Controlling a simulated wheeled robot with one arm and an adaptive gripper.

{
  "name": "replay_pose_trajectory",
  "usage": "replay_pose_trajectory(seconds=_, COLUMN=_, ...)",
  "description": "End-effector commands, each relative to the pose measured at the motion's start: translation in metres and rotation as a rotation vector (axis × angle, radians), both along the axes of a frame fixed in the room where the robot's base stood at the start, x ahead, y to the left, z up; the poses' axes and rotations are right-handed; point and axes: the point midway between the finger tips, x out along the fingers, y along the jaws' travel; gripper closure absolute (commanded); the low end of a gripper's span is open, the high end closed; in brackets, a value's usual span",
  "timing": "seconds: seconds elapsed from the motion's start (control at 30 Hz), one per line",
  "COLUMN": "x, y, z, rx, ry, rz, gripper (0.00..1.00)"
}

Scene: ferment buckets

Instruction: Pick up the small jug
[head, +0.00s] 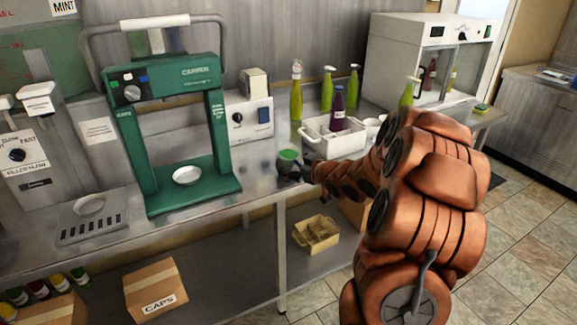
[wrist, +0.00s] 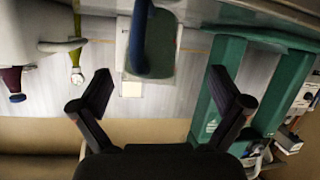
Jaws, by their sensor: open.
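A small jug (head: 288,154) with a green top sits near the front edge of the steel counter, right of the green machine. My gripper (head: 297,169) is right beside it at the counter edge and partly hides it. In the wrist view, which looks upside down, a grey-green jug body with a dark blue strip, likely its handle (wrist: 140,36), shows at top middle. The fingers of my gripper (wrist: 160,76) are spread wide with the jug beyond and between their tips. Nothing is held. Whether a finger touches the jug I cannot tell.
The green machine (head: 150,120) with a white bowl (head: 187,175) stands left. A white crate (head: 333,140) with a dark bottle (head: 338,108) stands behind right, near several green bottles. A white cabinet (head: 433,60) is at the far right.

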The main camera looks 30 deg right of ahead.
Motion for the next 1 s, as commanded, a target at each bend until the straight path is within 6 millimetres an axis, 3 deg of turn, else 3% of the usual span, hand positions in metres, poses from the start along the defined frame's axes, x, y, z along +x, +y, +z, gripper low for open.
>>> replay_pose_trajectory(seconds=0.17, x=-0.006, y=-0.016, z=-0.008, rx=0.076, ry=-0.157, rz=0.072, gripper=0.0)
replay_pose_trajectory(seconds=0.47, x=-0.021, y=-0.021, z=-0.002, rx=0.143, ry=-0.302, rz=0.146, gripper=0.0)
replay_pose_trajectory(seconds=1.0, x=0.013, y=-0.014, z=0.003, rx=0.144, ry=-0.306, rz=0.15, gripper=0.0)
